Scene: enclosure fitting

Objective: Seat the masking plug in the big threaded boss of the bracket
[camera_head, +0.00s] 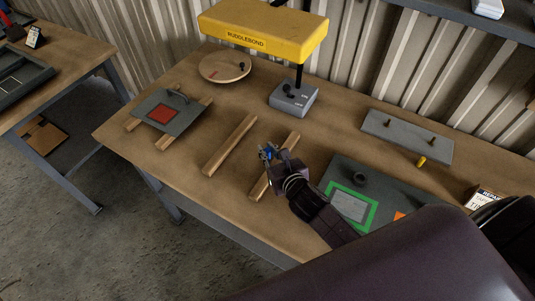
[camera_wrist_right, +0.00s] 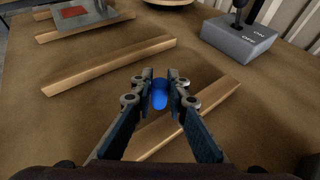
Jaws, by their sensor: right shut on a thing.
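My right gripper (camera_head: 266,154) is shut on a small blue plug (camera_head: 269,155), likely the masking plug, above the bench near a wooden strip. In the right wrist view the blue plug (camera_wrist_right: 159,94) sits between the two fingertips (camera_wrist_right: 160,88), its rounded end showing. A dark grey plate (camera_head: 397,186) lies right of the gripper, with a green-framed square and a short black ring (camera_head: 360,177) on it. A grey plate (camera_head: 183,120) with a red square and a raised metal part rests on wooden strips at left. I cannot tell which is the bracket. My left gripper is not in view.
Wooden strips (camera_head: 229,145) lie on the bench near the gripper. A grey control box (camera_head: 293,98) and yellow lamp (camera_head: 262,27) stand behind. A round wooden disc (camera_head: 225,67) lies at the back. A grey block with pegs (camera_head: 406,138) and a yellow plug (camera_head: 421,161) lie right.

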